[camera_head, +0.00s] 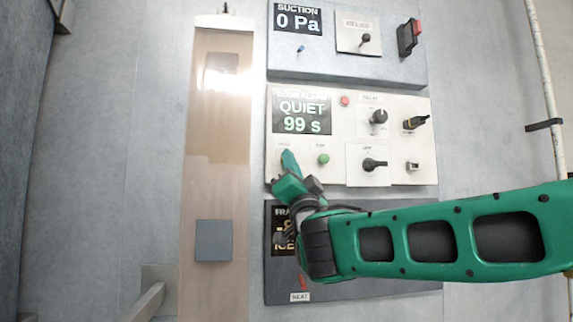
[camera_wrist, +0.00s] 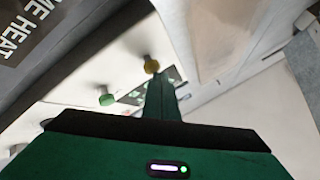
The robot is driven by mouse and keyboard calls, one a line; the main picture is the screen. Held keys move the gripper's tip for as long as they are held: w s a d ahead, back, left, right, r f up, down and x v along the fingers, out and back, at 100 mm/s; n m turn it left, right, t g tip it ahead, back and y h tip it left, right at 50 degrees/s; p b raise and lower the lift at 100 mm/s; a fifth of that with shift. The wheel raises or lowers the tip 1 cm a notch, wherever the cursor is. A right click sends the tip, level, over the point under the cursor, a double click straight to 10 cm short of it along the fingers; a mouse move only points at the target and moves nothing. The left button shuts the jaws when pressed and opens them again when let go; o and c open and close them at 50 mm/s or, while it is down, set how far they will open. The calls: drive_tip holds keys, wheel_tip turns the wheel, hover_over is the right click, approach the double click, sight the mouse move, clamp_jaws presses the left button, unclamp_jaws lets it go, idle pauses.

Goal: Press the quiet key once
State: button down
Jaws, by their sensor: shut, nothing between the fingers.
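The middle panel (camera_head: 300,175) has a display (camera_head: 302,110) reading "QUIET 99 s". A yellow button (camera_wrist: 151,66) shows in the wrist view at the tip of my gripper (camera_wrist: 160,90); I cannot tell whether they touch. In the head view my gripper (camera_head: 288,160) is shut and empty, over the panel's lower left, and hides that button. The small label above it is too blurred to read. A green button (camera_head: 323,159) is to the right; it also shows in the wrist view (camera_wrist: 106,97).
On the same panel are a red light (camera_head: 345,100), a black knob (camera_head: 378,117) and a lower knob (camera_head: 374,164). The suction panel (camera_head: 345,65) is above. The heat panel (camera_head: 350,291) below is partly behind my arm. A tall strip window (camera_head: 217,190) is on the left.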

drive_tip(key=shift+h, duration=0.3)
drive_tip(key=shift+s+d, duration=0.1)
drive_tip(key=shift+s, duration=0.75)
drive_tip(key=s, duration=0.5)
drive_tip(key=shift+d, duration=0.3)
idle(0.7)
